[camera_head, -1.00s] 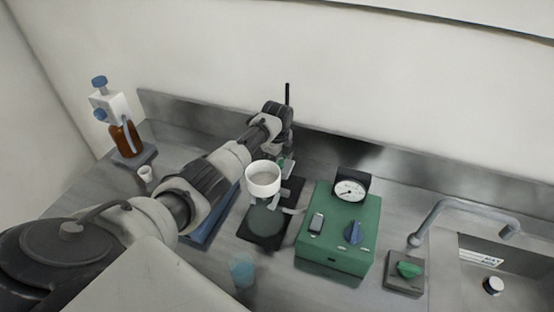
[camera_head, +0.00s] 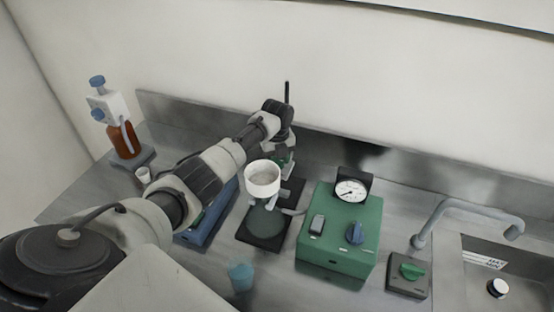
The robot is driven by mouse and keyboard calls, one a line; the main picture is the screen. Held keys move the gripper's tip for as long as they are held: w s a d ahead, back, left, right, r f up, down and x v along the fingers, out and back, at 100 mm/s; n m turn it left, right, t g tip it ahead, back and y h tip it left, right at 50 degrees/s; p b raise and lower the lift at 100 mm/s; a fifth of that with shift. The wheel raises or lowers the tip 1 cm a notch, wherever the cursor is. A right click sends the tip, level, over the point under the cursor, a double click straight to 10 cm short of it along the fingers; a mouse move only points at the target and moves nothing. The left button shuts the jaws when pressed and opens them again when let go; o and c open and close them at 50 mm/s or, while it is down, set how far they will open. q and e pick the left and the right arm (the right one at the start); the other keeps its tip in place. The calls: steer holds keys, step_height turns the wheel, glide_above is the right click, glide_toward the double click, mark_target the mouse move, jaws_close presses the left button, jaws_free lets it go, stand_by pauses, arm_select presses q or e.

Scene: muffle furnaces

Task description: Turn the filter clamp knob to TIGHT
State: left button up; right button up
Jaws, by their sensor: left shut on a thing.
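The filter stand has a dark base (camera_head: 262,236) and a white funnel cup (camera_head: 262,179) above it, with a thin dark rod (camera_head: 287,95) behind. My left gripper (camera_head: 284,160) is just behind and to the right of the cup, at the clamp on the stand. It is shut on a small green part there, which looks like the clamp knob. The gripper and the cup hide most of the knob, and I cannot read its marking. My right gripper is not in view.
A green pump box (camera_head: 336,252) with a gauge and blue knob stands close right of the stand. A blue tray-like object lies under my left arm. A brown bottle (camera_head: 124,139) is far left, a sink (camera_head: 480,262) right.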

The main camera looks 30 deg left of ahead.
arm_select(q)
steer(key=shift+w+a+r, duration=0.1)
steer(key=shift+r, duration=0.15)
steer(key=o, duration=0.9)
steer(key=shift+f, duration=0.15)
steer(key=shift+r+b, duration=1.6)
steer(key=shift+r, duration=3.85)
